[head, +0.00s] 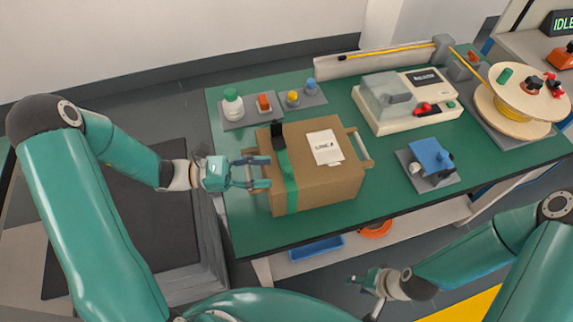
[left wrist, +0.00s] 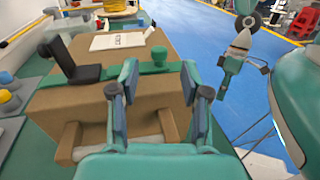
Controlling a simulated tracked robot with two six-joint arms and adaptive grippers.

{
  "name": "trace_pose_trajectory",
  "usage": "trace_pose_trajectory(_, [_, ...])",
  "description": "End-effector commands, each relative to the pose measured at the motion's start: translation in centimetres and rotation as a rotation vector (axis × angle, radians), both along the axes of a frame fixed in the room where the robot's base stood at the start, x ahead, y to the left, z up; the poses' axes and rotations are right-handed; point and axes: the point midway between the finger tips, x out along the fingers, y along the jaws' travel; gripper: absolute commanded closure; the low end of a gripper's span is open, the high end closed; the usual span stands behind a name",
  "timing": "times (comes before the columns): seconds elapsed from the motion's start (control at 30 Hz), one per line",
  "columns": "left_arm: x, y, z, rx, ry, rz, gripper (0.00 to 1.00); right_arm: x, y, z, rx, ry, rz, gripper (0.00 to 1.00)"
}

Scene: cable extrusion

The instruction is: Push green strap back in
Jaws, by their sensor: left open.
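A black upright piece (head: 277,138) stands at the strap's far end. In the left wrist view the strap (left wrist: 175,67) shows behind my fingers, with a green knob (left wrist: 160,54) on it. My left gripper (head: 268,172) is open at the box's left end, its fingertips close to the strap; contact is unclear. My right gripper (head: 368,283) hangs in front of the table.
A white label (head: 325,147) lies on the box. A cream machine (head: 405,112), a blue fixture (head: 431,155) and a cable spool (head: 527,90) stand to the right. Green table is clear between box and fixture.

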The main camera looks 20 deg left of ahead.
Motion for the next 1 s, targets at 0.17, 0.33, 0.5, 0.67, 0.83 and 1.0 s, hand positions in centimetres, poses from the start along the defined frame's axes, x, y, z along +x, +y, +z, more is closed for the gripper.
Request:
trace_pose_trajectory(0.17, [1.1,-3.5,0.2,-0.001,0.002,-0.006,0.53,0.0,0.0,0.9,0.0,0.0,0.0,0.61])
trace_pose_trajectory(0.33, [1.9,-5.3,0.1,0.0,0.0,-0.004,0.53,0.0,0.0,1.3,0.0,0.0,0.0,0.61])
trace_pose_trajectory(0.5, [2.2,-6.0,0.0,0.001,0.0,-0.002,0.53,0.0,0.0,1.4,0.0,0.0,0.0,0.61])
trace_pose_trajectory(0.67, [2.3,-6.1,-0.1,0.001,0.0,-0.002,0.53,0.0,0.0,1.4,0.0,0.0,0.0,0.61])
trace_pose_trajectory(0.83, [2.3,-6.1,0.0,0.001,0.0,-0.002,0.65,0.0,0.0,1.4,0.0,0.0,0.0,0.61])
trace_pose_trajectory(1.0, [2.3,-6.1,0.0,0.001,0.0,-0.002,0.93,0.0,0.0,1.4,0.0,0.0,0.0,0.61])
